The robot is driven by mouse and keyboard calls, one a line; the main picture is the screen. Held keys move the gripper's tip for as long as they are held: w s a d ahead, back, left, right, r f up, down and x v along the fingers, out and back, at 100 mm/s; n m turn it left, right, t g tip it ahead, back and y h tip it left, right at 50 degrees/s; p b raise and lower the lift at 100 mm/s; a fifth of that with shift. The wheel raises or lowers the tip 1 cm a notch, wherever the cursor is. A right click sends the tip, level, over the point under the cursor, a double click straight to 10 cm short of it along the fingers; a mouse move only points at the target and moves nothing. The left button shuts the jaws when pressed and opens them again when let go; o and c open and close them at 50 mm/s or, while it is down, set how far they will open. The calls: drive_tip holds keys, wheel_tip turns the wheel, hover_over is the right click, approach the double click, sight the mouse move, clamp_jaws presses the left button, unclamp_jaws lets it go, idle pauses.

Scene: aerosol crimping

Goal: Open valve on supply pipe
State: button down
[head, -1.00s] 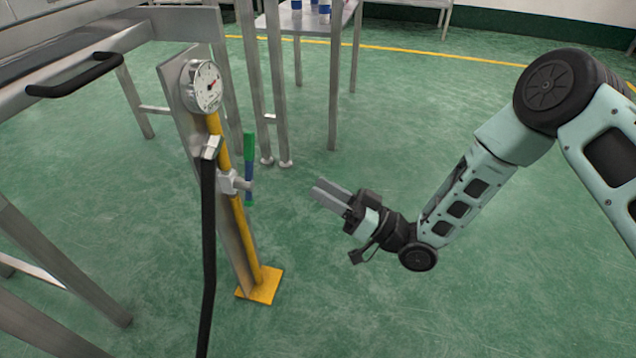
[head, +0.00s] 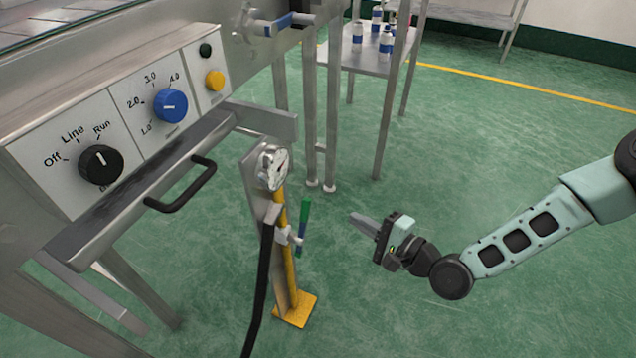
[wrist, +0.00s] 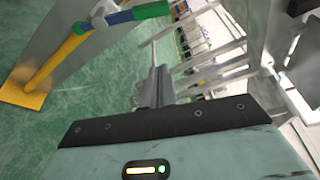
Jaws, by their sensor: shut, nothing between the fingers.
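The yellow supply pipe (head: 290,265) stands upright on a yellow foot plate beside the machine. Its valve lever has a green end (head: 304,212) and a blue end (head: 299,247), and stands roughly upright along the pipe, on its right side. A round gauge (head: 273,168) tops the pipe. My gripper (head: 357,222) is shut and empty, to the right of the lever and apart from it. In the wrist view, the green and blue lever (wrist: 135,14) shows at the upper left, with the fingers (wrist: 153,85) in the middle.
A control panel (head: 120,110) with black and blue knobs is at the left, above a dark handle (head: 185,187). A black hose (head: 261,290) hangs in front of the pipe. A metal table (head: 365,60) with bottles stands behind. Open green floor lies to the right.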

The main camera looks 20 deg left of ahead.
sight(308, 210)
drive_tip(key=a+b, duration=0.2)
drive_tip(key=a, duration=0.7)
drive_tip(key=shift+a+r+b, duration=0.2)
drive_tip(key=shift+a+b, duration=0.1)
drive_tip(key=shift+b, duration=0.1)
drive_tip(key=shift+s+a+r+n+t+y, duration=0.15)
drive_tip(key=shift+s+r+n, duration=0.1)
drive_tip(key=shift+s+n, duration=0.35)
drive_tip(key=shift+s+d+r+n+t+y, duration=0.1)
drive_tip(key=shift+s+r+n+t+y, duration=0.1)
drive_tip(key=shift+s+n, duration=0.35)
drive_tip(key=shift+s+a+r, duration=0.1)
drive_tip(key=shift+s+r, duration=0.1)
drive_tip(key=shift+s, duration=0.3)
